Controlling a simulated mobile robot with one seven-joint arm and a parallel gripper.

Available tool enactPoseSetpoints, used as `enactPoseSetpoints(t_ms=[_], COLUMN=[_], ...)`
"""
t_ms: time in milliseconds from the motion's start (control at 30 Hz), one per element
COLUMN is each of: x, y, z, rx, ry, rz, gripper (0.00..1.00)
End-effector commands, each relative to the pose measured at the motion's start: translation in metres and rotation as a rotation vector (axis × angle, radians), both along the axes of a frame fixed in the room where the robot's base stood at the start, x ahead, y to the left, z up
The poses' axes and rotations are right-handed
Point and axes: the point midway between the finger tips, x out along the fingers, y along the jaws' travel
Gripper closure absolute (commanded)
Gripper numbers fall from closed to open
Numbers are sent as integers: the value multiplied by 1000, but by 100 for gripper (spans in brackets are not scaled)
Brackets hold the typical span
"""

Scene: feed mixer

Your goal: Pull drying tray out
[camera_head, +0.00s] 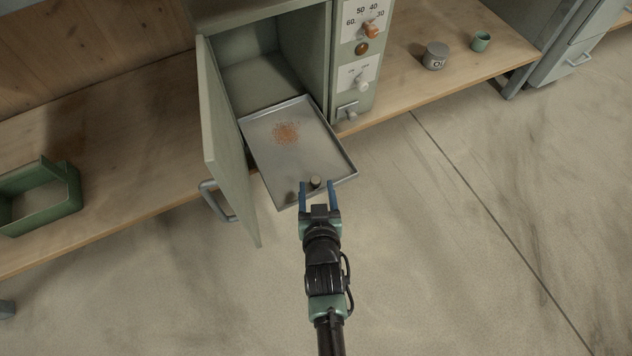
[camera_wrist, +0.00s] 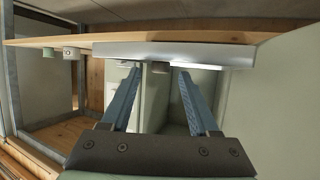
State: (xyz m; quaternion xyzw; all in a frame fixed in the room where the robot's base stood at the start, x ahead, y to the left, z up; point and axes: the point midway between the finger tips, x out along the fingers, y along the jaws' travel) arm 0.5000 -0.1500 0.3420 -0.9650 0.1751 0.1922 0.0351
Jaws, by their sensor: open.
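The drying tray (camera_head: 330,152) is a shallow grey metal tray, slid well out of the open green cabinet (camera_head: 262,85) and hanging over the bench's front edge. A patch of orange-brown grains (camera_head: 286,133) lies on it. A small round knob (camera_head: 315,182) shows at its front edge. My gripper (camera_head: 319,186) is open, its blue fingers on either side of the knob in the head view; contact cannot be told. In the wrist view, which looks upside down, my gripper (camera_wrist: 159,76) is open below the tray's grey front strip (camera_wrist: 170,52).
The cabinet door (camera_head: 228,140) stands open left of the tray, its handle (camera_head: 217,201) outward. A green open box (camera_head: 40,197) is on the bench at left. A grey tin (camera_head: 436,56) and green cup (camera_head: 481,41) stand at right. The floor in front is clear.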

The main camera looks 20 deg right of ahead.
Motion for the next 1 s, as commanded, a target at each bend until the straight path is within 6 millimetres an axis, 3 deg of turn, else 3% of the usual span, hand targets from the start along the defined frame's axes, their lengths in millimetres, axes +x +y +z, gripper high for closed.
enactPoseSetpoints(t_ms=[300,500,1000], x=[-61,-89,-98], y=[24,34,37], z=[32,42,45], rx=[1,1,0], ry=[3,2,-1], rz=[2,1,1], gripper=[39,39,39])
